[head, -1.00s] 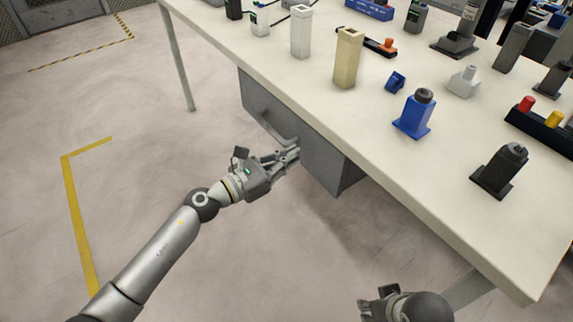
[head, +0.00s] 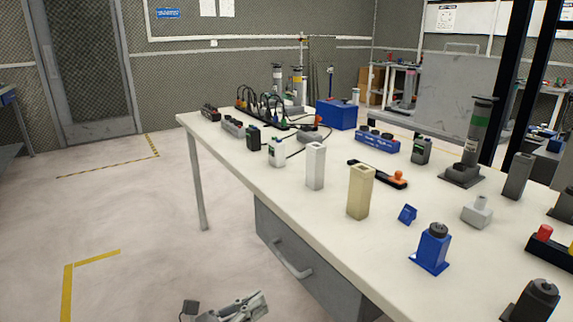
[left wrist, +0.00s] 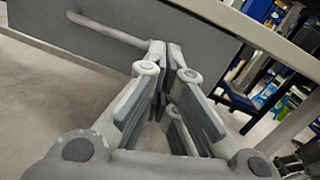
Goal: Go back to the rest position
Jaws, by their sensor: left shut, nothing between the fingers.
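My left gripper (head: 243,308) shows at the bottom edge of the head view, in front of the table and below the drawer handle (head: 288,260). Most of its arm is cut off by the frame. In the left wrist view its fingers (left wrist: 163,62) are together at the tips with nothing between them. The grey drawer front (left wrist: 60,85) and its bar handle (left wrist: 112,30) lie beyond the fingers there; I cannot tell how far off the handle is. My right gripper is not in view.
The white table (head: 330,235) carries a blue block (head: 432,248), a beige post (head: 360,190), a white post (head: 315,165) and a blue box (head: 336,113). The grey drawer unit (head: 325,275) hangs under its edge. The floor (head: 150,220) to the left is clear.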

